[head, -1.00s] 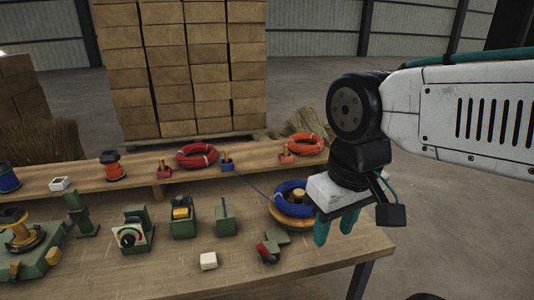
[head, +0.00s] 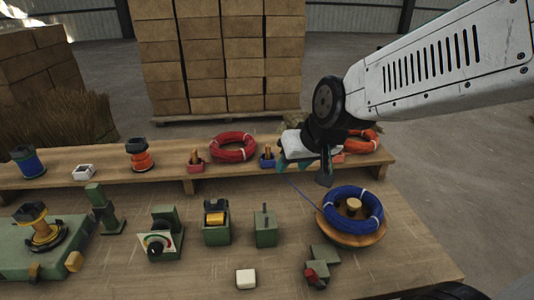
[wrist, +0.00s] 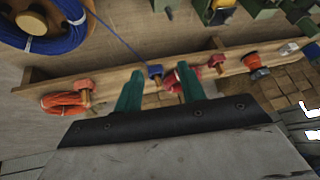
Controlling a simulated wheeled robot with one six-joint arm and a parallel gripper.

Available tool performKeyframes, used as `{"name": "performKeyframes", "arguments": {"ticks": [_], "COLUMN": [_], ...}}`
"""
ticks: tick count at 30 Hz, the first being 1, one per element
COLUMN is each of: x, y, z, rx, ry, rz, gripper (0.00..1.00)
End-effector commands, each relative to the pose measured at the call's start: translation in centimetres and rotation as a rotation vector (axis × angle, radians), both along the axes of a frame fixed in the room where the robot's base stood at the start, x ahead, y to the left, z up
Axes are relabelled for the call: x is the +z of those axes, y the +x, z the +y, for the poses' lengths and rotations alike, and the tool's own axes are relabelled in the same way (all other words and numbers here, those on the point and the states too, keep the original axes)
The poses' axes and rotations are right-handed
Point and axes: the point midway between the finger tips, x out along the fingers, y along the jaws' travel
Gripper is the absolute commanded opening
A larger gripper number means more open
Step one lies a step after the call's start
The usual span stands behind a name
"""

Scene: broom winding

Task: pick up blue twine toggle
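The blue twine toggle (head: 267,160), a small blue block with a wooden peg, sits on the raised shelf. A blue strand runs from it to the blue twine coil (head: 352,209). My gripper (head: 290,164) is just right of the toggle in the head view, over the shelf. In the wrist view the toggle (wrist: 155,71) shows between the two teal fingers (wrist: 159,72), which are spread and empty. The toggle appears beyond the fingertips, not touching them. The coil (wrist: 75,38) lies at upper left there.
The red coil (head: 233,147) and a red toggle (head: 196,162) are left of the blue toggle. The orange coil (head: 362,141) is to the right, partly behind my arm. Green fixtures (head: 265,228) and a white block (head: 246,278) stand on the bench in front.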

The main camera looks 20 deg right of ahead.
Motion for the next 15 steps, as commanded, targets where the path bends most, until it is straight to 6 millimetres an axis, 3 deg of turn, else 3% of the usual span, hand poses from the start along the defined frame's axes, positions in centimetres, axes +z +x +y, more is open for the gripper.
{"name": "performKeyframes", "arguments": {"ticks": [1, 3, 6, 10, 15], "x": [-1.3, -2.4, -4.1, -6.2, -7.9], "y": [2.8, 6.4, 10.9, 14.9, 17.3], "z": [0.6, 1.0, 1.0, 0.4, -0.6], "rx": [-0.014, -0.046, -0.105, -0.180, -0.248], "ry": [0.008, 0.012, -0.006, -0.060, -0.134], "rz": [-0.054, -0.153, -0.288, -0.438, -0.566], "gripper": [0.40, 0.40, 0.40, 0.40, 0.40]}}
